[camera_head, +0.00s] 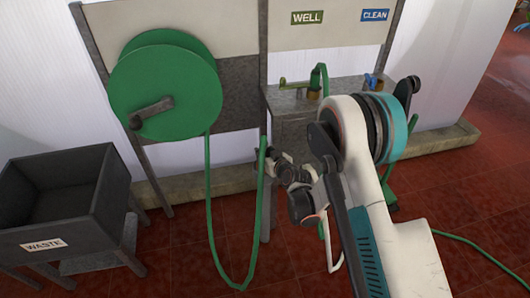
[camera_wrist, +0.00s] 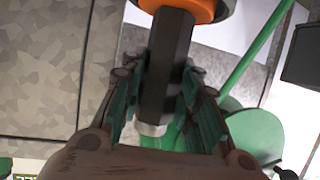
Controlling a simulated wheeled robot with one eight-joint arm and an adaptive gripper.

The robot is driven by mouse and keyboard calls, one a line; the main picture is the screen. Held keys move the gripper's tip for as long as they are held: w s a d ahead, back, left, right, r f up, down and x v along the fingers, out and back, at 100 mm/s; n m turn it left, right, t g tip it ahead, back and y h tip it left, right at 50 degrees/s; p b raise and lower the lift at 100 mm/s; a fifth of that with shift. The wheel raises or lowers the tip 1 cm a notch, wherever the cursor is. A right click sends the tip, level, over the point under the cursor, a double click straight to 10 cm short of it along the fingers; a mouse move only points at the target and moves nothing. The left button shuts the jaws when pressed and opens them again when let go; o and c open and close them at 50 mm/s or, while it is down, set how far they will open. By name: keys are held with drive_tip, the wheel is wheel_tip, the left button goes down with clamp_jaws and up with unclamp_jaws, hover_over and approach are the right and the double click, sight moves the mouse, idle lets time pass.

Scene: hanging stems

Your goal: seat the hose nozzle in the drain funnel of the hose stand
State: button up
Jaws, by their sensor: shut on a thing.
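My gripper (camera_head: 284,168) is in the middle of the head view, in front of the grey cabinet. In the wrist view its teal-padded fingers (camera_wrist: 167,110) are closed on both sides of the dark, faceted hose nozzle (camera_wrist: 168,60). The green hose (camera_head: 208,200) hangs from the reel in a loop and rises to my gripper. A green pole (camera_wrist: 258,48) and green plate (camera_wrist: 255,135), perhaps the hose stand, show beyond the fingers. I cannot make out the drain funnel; my arm hides much there.
The green hose reel (camera_head: 165,85) is on the panel at left. A dark WASTE bin (camera_head: 105,190) stands at lower left. The WELL sign (camera_head: 307,17) and CLEAN sign (camera_head: 375,15) hang above the taps. A low kerb (camera_head: 215,180) runs along the wall.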

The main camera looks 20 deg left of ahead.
drive_tip(key=shift+f, duration=1.4)
drive_tip(key=shift+f, duration=0.35)
drive_tip(key=o, duration=1.1)
drive_tip(key=shift+o, duration=0.2)
